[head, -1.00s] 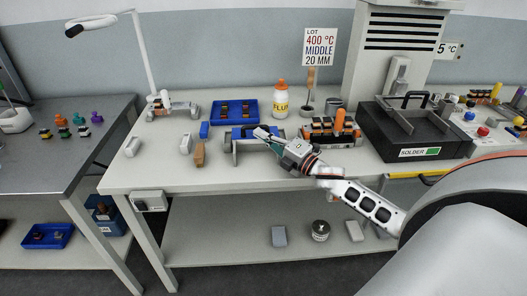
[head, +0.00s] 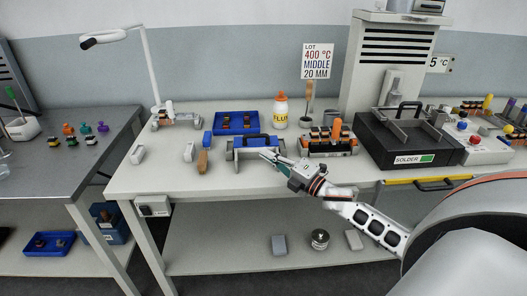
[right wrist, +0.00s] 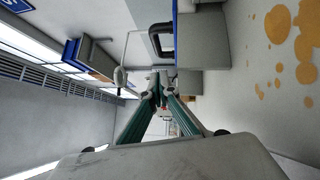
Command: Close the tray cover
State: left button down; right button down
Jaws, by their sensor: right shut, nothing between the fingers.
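A blue tray-like unit (head: 243,154) with grey end pieces stands in the middle of the bench, with a black handle (head: 251,139) along its top. I cannot tell for sure how far its cover is open. My right gripper (head: 264,154) is just in front of its right half, fingers together and empty. In the right wrist view the closed fingertips (right wrist: 159,80) point toward a black handle (right wrist: 154,40) beside a grey panel (right wrist: 202,42) with blue edges. I cannot tell whether they touch it. My left gripper is out of view.
An open blue tray (head: 237,122) lies behind the unit. A flux bottle (head: 281,111) stands behind it, and a connector rack (head: 328,146) is to its right. A black solder case (head: 405,143) stands further right. Small blocks lie left; the front bench strip is clear.

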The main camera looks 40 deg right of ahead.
jog(key=v, duration=0.7)
jog(key=shift+s+d+f, duration=0.2)
jog(key=shift+d, duration=0.05)
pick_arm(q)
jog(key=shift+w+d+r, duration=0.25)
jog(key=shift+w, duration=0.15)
pick_arm(e)
jog(key=shift+s, duration=0.1)
